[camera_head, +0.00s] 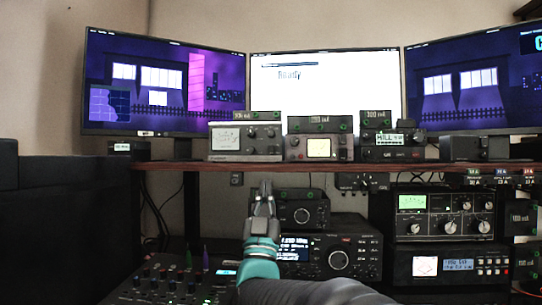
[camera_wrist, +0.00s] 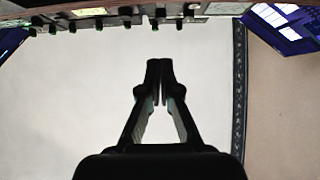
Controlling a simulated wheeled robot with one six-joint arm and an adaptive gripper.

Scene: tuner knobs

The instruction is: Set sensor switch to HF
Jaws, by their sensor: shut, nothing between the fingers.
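My gripper (camera_head: 264,188) points up in the head view, below the shelf edge and in front of a small black box with a knob (camera_head: 301,214). Its fingertips (camera_wrist: 159,66) are together and empty in the wrist view. Two meter boxes stand on the shelf: a grey one with a pale dial (camera_head: 232,139) at left and one with a lit cream dial (camera_head: 319,147) beside it. Small knobs show on their fronts. A sensor switch and its HF mark are too small to make out. In the wrist view, a row of knobs (camera_wrist: 125,14) lies along the top edge, apart from the fingertips.
The brown shelf (camera_head: 230,165) runs across above my gripper. A black radio with a large knob (camera_head: 339,260) stands right of my arm. A mixer (camera_head: 165,285) lies at lower left. More radios (camera_head: 445,215) are stacked at right. Three monitors (camera_head: 325,85) stand behind.

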